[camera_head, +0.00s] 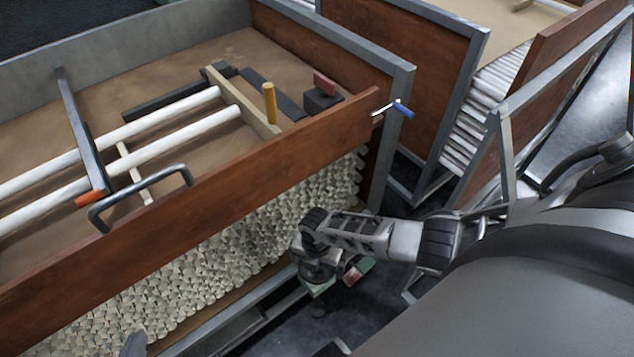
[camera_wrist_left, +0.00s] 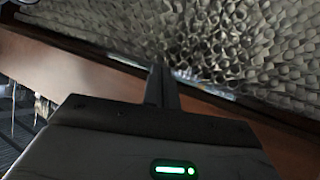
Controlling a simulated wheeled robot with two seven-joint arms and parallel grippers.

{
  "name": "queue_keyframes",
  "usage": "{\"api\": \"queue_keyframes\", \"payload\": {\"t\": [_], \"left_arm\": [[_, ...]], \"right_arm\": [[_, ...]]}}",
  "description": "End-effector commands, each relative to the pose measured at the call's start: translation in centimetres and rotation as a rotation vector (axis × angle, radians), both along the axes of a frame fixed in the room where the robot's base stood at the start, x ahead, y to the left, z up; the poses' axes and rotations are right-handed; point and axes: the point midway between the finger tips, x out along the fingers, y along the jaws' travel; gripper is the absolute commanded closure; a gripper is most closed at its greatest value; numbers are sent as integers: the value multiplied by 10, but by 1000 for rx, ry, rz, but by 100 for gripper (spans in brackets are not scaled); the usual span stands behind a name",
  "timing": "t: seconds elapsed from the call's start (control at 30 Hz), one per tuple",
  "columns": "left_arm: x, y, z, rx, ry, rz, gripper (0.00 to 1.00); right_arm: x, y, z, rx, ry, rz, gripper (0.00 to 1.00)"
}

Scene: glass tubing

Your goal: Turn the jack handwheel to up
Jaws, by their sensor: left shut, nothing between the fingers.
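A small crank with a blue grip (camera_head: 403,109) sticks out at the near right corner of the wooden bin in the head view. It is the only part there that looks like a handwheel; I cannot tell whether it is the jack's. The crank does not show in that view.
The bin's front board (camera_head: 200,206) stands above a stack of glass tubes (camera_head: 230,238). A second framed bin (camera_head: 420,75) stands to the right, across a narrow gap.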

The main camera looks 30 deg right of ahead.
Motion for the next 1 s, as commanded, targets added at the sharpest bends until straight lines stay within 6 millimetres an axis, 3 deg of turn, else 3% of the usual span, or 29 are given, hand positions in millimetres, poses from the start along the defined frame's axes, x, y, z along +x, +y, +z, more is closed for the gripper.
{"api": "queue_keyframes", "payload": {"t": [0.27,0.7,1.0], "left_arm": [[-1,0,5,1,8,-1,100],[0,2,24,-4,50,10,100],[0,4,24,15,61,13,100]], "right_arm": [[0,-1,14,0,-1,0,0],[0,-1,114,-1,-2,2,0],[0,0,155,0,0,0,0]]}}
